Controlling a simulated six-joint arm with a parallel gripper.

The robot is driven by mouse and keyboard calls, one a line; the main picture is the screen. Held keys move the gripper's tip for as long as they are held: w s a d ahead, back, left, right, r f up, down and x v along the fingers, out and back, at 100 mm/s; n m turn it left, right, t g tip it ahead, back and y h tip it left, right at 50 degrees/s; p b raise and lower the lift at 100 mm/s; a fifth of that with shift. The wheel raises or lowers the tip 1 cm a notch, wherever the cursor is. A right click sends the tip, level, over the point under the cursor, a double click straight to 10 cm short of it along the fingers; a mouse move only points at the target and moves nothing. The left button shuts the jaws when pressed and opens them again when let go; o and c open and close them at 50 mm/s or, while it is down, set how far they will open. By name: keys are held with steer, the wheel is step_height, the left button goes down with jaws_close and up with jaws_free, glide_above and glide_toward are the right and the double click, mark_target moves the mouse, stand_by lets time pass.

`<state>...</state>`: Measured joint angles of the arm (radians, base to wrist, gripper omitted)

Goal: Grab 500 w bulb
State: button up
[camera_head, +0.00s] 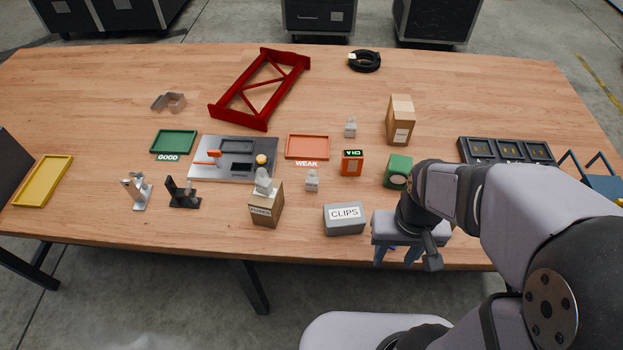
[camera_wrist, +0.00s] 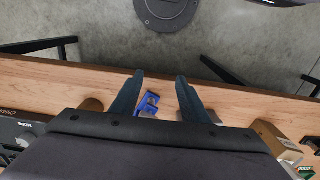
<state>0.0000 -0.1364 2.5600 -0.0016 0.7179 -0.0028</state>
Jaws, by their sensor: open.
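Several small pale lamp-like pieces could be bulbs; no wattage is readable on any. One (camera_head: 263,182) is on top of a small labelled cardboard box (camera_head: 265,207), one (camera_head: 312,180) stands just right of that box, and one (camera_head: 350,127) stands farther back. My gripper (camera_head: 397,256) is open at the table's front edge, right of the grey CLIPS box (camera_head: 344,218) and apart from these pieces. In the wrist view, my gripper (camera_wrist: 160,82) has its fingers spread, with a blue item (camera_wrist: 149,103) showing between them, not visibly gripped.
A test unit (camera_head: 236,158) sits between the green GOOD tray (camera_head: 174,142) and the orange WEAK tray (camera_head: 307,147). An orange display box (camera_head: 351,162), a green box (camera_head: 398,171) and a tall carton (camera_head: 400,120) stand right of centre. A red frame (camera_head: 260,88) lies behind.

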mark_target(314, 177)
steer(key=w+a+r+t+y+p, duration=0.1)
steer(key=a+r+p, duration=0.25)
steer(key=a, duration=0.35)
steer(key=w+a+r+y+p, duration=0.2)
steer(key=a+p, duration=0.2)
steer(key=a, duration=0.2)
steer(key=w+f+t+p, duration=0.1)
steer(key=w, duration=0.1)
steer(key=w+a+f+t+h+p, duration=0.1)
steer(key=w+t, duration=0.1)
steer(key=w+a+f+t+h+p, duration=0.1)
steer(key=w, duration=0.1)
steer(key=shift+w+m, duration=0.3)
steer(key=shift+w, duration=0.05)
steer(key=w+t, duration=0.1)
steer(key=w+d+f+n+t, duration=0.1)
steer(key=w+t, duration=0.1)
steer(key=w+t+p, duration=0.1)
steer(key=shift+w+d+f+t+h, duration=0.3)
steer(key=shift+w+f+t, duration=0.1)
steer(key=shift+w+a+n+t+y, duration=0.35)
steer(key=shift+n+t, duration=0.25)
steer(key=shift+t, duration=0.3)
steer(key=shift+s+a+r+n+t+y, duration=0.15)
steer(key=shift+a+r+n+t+y, duration=0.15)
steer(key=shift+a+t+y, duration=0.25)
steer(key=shift+s+a+r+t+y, duration=0.15)
steer(key=shift+s+a+t+y, duration=0.1)
steer(key=shift+a+y, duration=0.2)
steer(key=shift+w, duration=0.15)
